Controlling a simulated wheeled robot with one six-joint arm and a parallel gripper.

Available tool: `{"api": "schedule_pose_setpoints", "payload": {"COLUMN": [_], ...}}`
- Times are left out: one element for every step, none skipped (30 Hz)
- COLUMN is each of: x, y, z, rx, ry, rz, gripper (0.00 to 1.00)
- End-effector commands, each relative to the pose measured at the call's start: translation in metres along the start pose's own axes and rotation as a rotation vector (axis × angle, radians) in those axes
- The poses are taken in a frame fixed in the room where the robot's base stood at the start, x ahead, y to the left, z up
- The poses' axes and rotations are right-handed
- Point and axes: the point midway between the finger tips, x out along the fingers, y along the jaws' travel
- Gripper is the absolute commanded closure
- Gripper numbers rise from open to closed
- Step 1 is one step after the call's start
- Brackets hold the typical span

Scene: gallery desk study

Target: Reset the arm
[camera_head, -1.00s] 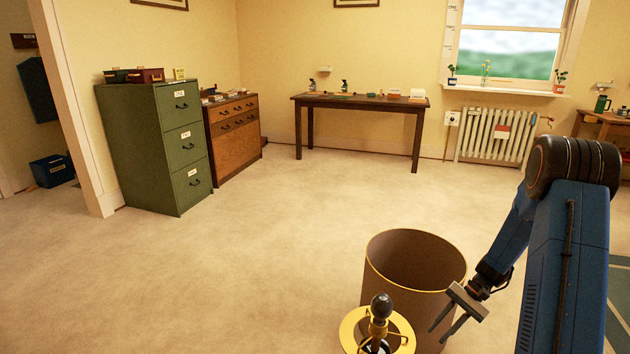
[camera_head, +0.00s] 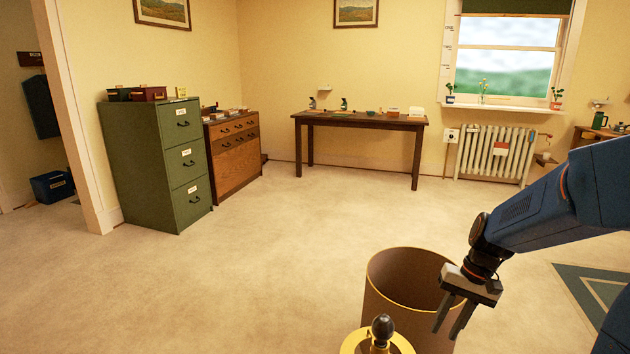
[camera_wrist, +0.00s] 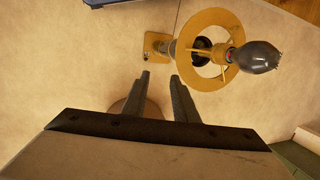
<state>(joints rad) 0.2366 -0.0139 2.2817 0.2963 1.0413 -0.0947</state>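My arm, blue, comes in from the right edge in the head view. My gripper (camera_head: 449,328) points down, its two fingers apart with nothing between them. It hangs in front of the right side of a brown open cylinder (camera_head: 392,285) with a yellow rim. In the wrist view the open fingers (camera_wrist: 160,79) show bare floor between their tips. Part of a round brown thing (camera_wrist: 136,108) shows behind the left finger.
A lamp-like stand with a yellow ring (camera_head: 352,342) and dark bulb (camera_head: 382,328) is close by; its ring (camera_wrist: 193,54) also shows in the wrist view. A green cabinet (camera_head: 140,165), wooden drawers (camera_head: 235,165), a table (camera_head: 350,119) and radiator (camera_head: 493,155) line the walls. The middle floor is clear.

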Motion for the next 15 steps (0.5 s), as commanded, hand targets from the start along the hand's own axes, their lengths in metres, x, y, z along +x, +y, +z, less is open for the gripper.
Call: {"api": "schedule_pose_setpoints", "payload": {"x": [-0.008,-0.011,-0.016,-0.019,-0.022,-0.027,-0.03,-0.033,-0.036,-0.039,-0.042,-0.045,-0.047,-0.05,-0.053], "y": [-0.003,-0.005,-0.006,-0.008,-0.009,-0.01,-0.011,-0.011,-0.012,-0.013,-0.013,-0.014,-0.014,-0.014,-0.015], "z": [0.01,0.016,0.023,0.028,0.034,0.041,0.046,0.052,0.059,0.065,0.07,0.077,0.083,0.088,0.095], "rx": [-0.02,-0.03,-0.043,-0.054,-0.064,-0.078,-0.087,-0.097,-0.111,-0.12,-0.129,-0.142,-0.152,-0.161,-0.173], "ry": [0.024,0.037,0.054,0.065,0.078,0.095,0.107,0.12,0.136,0.149,0.162,0.179,0.192,0.205,0.223], "rz": [0.011,0.018,0.026,0.033,0.04,0.048,0.053,0.059,0.068,0.074,0.079,0.087,0.093,0.098,0.104], "gripper": [0.74,0.74,0.74,0.74,0.74,0.74,0.74,0.74,0.74,0.74,0.74,0.74,0.74,0.74,0.74]}}
